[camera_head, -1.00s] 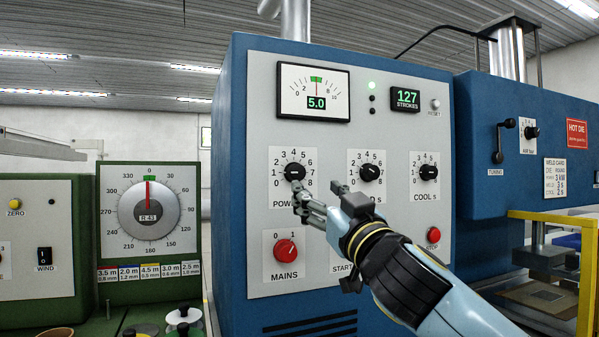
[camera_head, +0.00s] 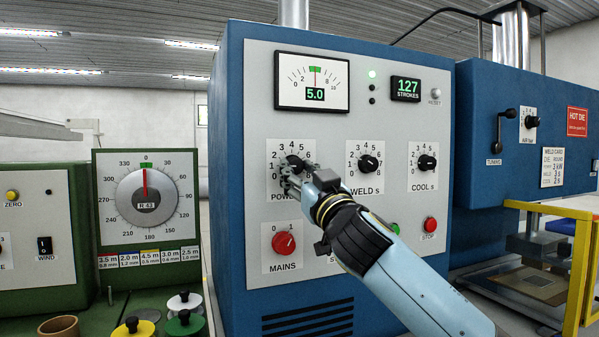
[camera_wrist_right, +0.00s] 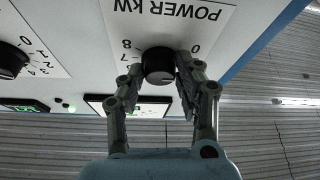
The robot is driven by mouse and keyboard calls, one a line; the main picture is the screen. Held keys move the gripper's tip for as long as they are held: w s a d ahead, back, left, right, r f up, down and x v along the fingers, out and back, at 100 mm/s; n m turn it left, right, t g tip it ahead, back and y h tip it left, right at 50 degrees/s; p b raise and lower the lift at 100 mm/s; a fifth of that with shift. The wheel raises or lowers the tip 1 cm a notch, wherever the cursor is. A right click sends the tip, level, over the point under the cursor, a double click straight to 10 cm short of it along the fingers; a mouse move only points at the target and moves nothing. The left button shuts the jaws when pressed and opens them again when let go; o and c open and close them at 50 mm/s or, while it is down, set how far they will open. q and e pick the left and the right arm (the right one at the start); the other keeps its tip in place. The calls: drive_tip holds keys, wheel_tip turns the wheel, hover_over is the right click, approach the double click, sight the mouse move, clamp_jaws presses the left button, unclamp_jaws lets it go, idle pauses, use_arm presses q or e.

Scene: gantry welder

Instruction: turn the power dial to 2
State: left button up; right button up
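The power dial (camera_head: 293,163) is a black round knob on the white panel of the blue machine, with a scale from 0 to 8. The display above it reads 5.0. My right gripper (camera_head: 298,175) is at this dial and covers its lower part and some of its label. In the right wrist view, the dial (camera_wrist_right: 158,66) sits between the two fingertips of my right gripper (camera_wrist_right: 160,72), which close in on its sides and look to touch it. Its pointer is hard to make out. My left gripper is not in view.
The weld dial (camera_head: 368,163) and cool dial (camera_head: 427,162) are to the right of the power dial. The red mains knob (camera_head: 284,243) is below it, and the red stop button (camera_head: 430,225) is at lower right. A green machine with a round dial (camera_head: 147,200) stands left.

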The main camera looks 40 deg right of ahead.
drive_tip(key=c, duration=0.5)
drive_tip(key=shift+f+m+b, duration=0.15)
drive_tip(key=shift+m+b, duration=0.25)
drive_tip(key=shift+b, duration=0.25)
drive_tip(key=m+h+b, duration=0.1)
drive_tip(key=m+b, duration=0.1)
drive_tip(key=b, duration=0.1)
drive_tip(key=m+h+b, duration=0.2)
drive_tip(key=m+b, duration=0.1)
drive_tip(key=shift+a+f+g, duration=0.1)
drive_tip(key=shift+a+g, duration=0.1)
drive_tip(key=shift+g, duration=0.2)
drive_tip(key=shift+r+m+g+h+b, duration=0.15)
drive_tip(key=shift+m+h+b, duration=0.3)
drive_tip(key=shift+m, duration=0.3)
drive_tip(key=shift+r+m+g+h+b, duration=0.15)
drive_tip(key=shift+m+h+b, duration=0.2)
drive_tip(key=shift+m+b, duration=0.3)
drive_tip(key=shift+f, duration=0.1)
drive_tip(key=o, duration=1.1)
drive_tip(key=shift+a, duration=0.1)
